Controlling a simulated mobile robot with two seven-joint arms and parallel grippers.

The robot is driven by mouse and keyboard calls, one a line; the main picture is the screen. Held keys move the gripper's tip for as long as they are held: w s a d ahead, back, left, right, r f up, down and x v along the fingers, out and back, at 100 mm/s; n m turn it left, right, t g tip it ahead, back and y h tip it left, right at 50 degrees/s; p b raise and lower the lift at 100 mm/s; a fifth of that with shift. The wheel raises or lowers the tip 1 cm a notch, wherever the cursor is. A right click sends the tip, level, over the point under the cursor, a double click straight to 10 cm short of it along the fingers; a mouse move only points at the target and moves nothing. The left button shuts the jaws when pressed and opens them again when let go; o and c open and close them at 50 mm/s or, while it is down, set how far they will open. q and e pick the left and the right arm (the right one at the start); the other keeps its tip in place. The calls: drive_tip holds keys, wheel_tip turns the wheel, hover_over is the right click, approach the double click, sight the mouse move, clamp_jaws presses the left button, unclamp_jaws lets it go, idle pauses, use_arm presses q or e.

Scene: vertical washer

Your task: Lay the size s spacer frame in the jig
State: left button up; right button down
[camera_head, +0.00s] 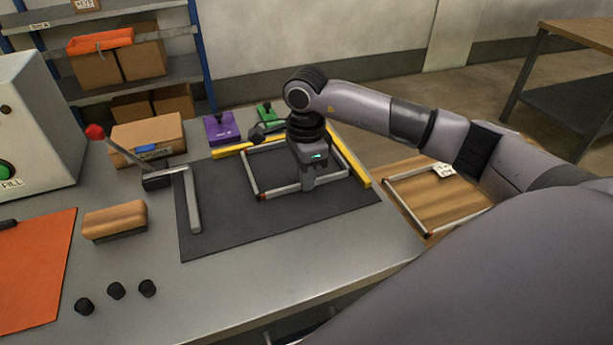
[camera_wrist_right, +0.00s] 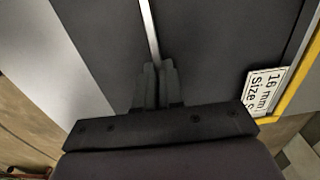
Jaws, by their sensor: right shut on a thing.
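A spacer frame (camera_head: 281,191) of thin grey bars with dark red corners is over the dark mat, inside the yellow L-shaped fence (camera_head: 350,160) of the jig. My right gripper (camera_head: 308,186) is shut on its near bar, which also shows between the fingers in the right wrist view (camera_wrist_right: 150,35). I cannot tell whether the frame touches the mat (camera_head: 225,235). A white label (camera_wrist_right: 263,92) reading "16 mm Size S" lies by the yellow fence; what it is fixed to is unclear. My arm hides part of the frame. My left gripper is not in view.
A second frame (camera_head: 405,207) with a white tag lies on a wooden board (camera_head: 430,190) at right. A red-knobbed lever (camera_head: 120,150) with a grey bar stands left of the mat. A wooden block (camera_head: 115,220) and several black knobs (camera_head: 116,291) lie left. Purple (camera_head: 221,129) and green blocks stand behind.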

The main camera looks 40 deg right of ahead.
drive_tip(key=shift+w, duration=0.1)
drive_tip(key=c, duration=1.2)
unclamp_jaws()
drive_tip(key=shift+r+p, duration=2.65)
drive_tip(key=shift+r, duration=1.4)
